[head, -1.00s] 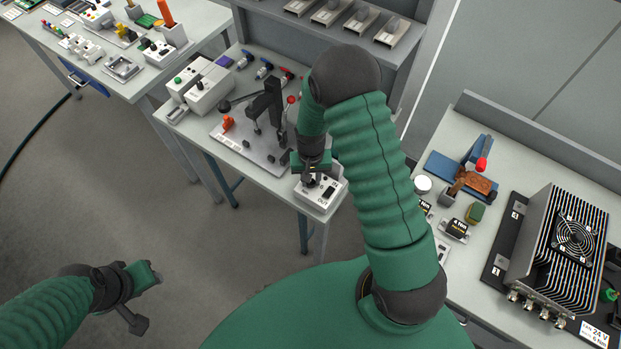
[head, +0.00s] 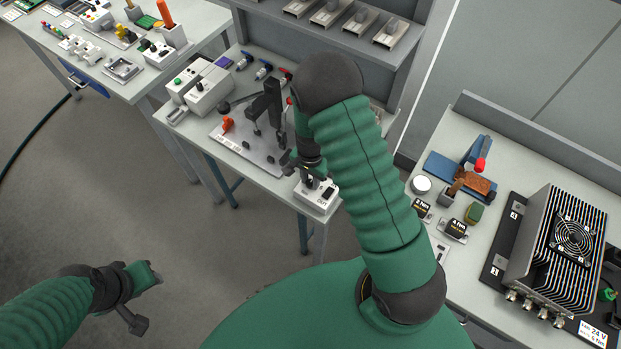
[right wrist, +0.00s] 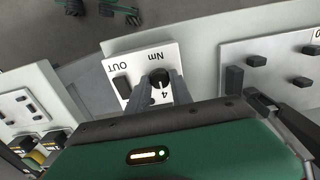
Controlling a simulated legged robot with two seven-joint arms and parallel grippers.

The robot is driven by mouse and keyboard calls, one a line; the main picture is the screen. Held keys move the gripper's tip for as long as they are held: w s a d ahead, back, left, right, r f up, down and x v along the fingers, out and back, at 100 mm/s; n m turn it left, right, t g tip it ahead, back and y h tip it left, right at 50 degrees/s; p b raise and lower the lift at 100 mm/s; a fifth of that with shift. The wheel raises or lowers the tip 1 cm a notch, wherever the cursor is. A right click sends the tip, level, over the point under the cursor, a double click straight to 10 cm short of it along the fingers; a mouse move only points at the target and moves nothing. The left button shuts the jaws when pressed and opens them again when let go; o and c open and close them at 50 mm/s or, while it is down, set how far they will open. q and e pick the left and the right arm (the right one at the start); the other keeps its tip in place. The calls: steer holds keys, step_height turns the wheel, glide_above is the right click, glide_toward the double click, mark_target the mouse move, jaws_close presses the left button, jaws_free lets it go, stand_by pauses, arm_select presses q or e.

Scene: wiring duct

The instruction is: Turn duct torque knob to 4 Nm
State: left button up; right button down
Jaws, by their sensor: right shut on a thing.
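The torque box (head: 318,196) is a small white block at the front right corner of the middle table. My right gripper (right wrist: 160,84) is shut on the knob, one finger on each side. In the head view my right gripper (head: 314,179) hides most of the knob. My left gripper (head: 152,274) hangs over the floor, away from the tables.
A grey fixture plate (head: 245,145) with a dark upright clamp stands close left of the box. A shelf (head: 300,32) rises behind. On the right table (head: 410,188) are small black-and-yellow modules (head: 453,229) and a finned unit with a fan (head: 560,250).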

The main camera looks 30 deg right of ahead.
mark_target(310, 182)
stand_by(0.4)
steer(key=c, duration=1.1)
jaws_free()
steer(key=shift+c, duration=0.2)
step_height(310, 182, up, 17)
steer(key=b, duration=0.1)
steer(key=shift+w+f, duration=0.15)
